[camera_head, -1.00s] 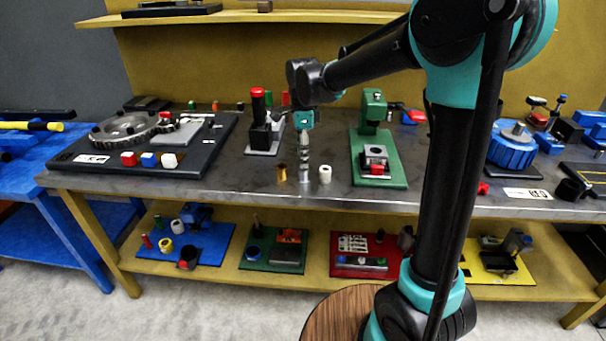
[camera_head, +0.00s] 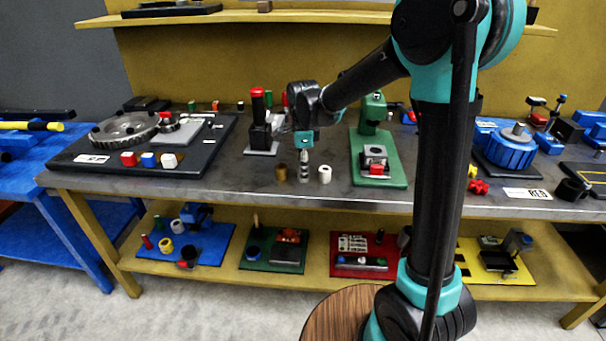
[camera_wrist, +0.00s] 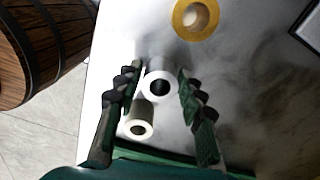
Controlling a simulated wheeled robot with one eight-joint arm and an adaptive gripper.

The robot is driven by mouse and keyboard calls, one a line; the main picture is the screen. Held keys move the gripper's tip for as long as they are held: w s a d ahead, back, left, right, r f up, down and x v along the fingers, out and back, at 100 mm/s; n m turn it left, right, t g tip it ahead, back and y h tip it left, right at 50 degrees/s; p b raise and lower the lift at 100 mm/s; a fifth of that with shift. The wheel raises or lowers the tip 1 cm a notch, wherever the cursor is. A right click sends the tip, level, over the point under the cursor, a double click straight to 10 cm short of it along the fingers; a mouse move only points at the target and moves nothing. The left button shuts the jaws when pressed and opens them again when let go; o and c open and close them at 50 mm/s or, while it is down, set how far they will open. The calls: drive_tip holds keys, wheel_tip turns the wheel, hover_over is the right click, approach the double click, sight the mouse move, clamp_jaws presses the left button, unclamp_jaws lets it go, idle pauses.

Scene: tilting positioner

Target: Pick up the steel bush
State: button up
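The steel bush (camera_wrist: 159,85) is a pale grey ring with a dark bore. In the wrist view it stands between the two fingers of my gripper (camera_wrist: 161,74), with a gap on each side. My gripper is open and points down over the bench. In the head view my gripper (camera_head: 304,172) is low over the bench between two other bushes. There the steel bush is hard to tell apart from the fingers.
A brass bush (camera_head: 281,173) stands just left of my gripper, and a white bush (camera_head: 325,174) just right. A green press (camera_head: 373,145) stands further right. A black device with a red top (camera_head: 260,125) stands behind left.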

clamp_jaws()
drive_tip(key=shift+r, duration=0.15)
